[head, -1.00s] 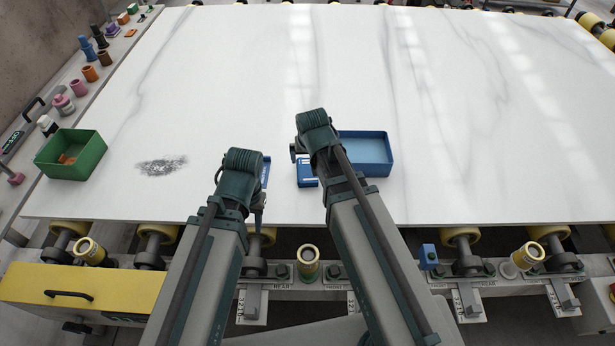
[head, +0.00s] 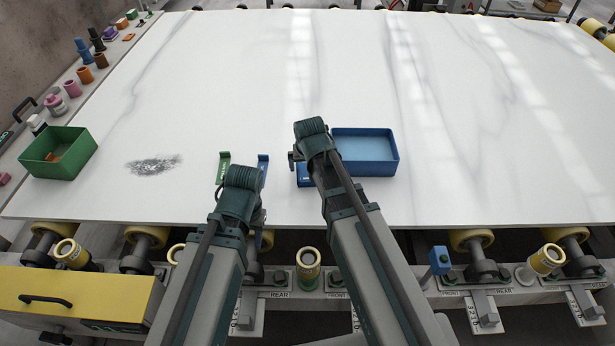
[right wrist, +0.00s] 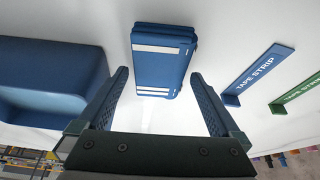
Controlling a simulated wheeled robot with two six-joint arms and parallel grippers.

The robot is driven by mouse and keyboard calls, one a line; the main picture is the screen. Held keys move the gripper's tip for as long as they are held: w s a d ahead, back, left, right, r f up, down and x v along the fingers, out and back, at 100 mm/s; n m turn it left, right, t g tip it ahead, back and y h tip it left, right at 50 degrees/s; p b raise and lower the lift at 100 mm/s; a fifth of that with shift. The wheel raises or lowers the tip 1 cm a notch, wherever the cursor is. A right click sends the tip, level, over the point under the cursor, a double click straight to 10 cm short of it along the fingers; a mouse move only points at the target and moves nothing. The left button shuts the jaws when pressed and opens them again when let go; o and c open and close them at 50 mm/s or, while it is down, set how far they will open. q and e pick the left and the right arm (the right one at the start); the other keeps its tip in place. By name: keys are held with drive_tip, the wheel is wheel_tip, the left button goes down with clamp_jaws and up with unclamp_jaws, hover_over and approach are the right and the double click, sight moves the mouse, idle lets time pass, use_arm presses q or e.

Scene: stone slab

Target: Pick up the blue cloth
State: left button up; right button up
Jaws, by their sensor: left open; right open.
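In the head view the cloth (head: 303,174) is partly hidden by my right arm. My right gripper (right wrist: 160,80) is open and empty, with its fingers spread to either side of the cloth's near end; I cannot tell if they touch it. My left gripper (head: 257,213) is near the slab's front edge, left of the cloth; its fingers are mostly hidden behind the wrist, and it appears open and empty.
A blue tray (head: 365,167) stands right of the cloth. A blue tape strip (right wrist: 259,75) and a green tape strip (right wrist: 298,93) lie to its left in the head view. A green box (head: 58,165) and a dark smudge (head: 153,164) are farther left. The slab's right side is clear.

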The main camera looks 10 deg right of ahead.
use_arm(q)
drive_tip(key=shift+f, duration=0.45)
use_arm(e)
drive_tip(key=shift+w+f, duration=0.2)
drive_tip(key=shift+f, duration=0.3)
use_arm(q)
drive_tip(key=shift+r, duration=0.1)
use_arm(e)
drive_tip(key=shift+r, duration=0.1)
drive_tip(key=c, duration=1.2)
use_arm(q)
drive_tip(key=shift+r, duration=0.2)
use_arm(e)
drive_tip(key=shift+r, duration=0.2)
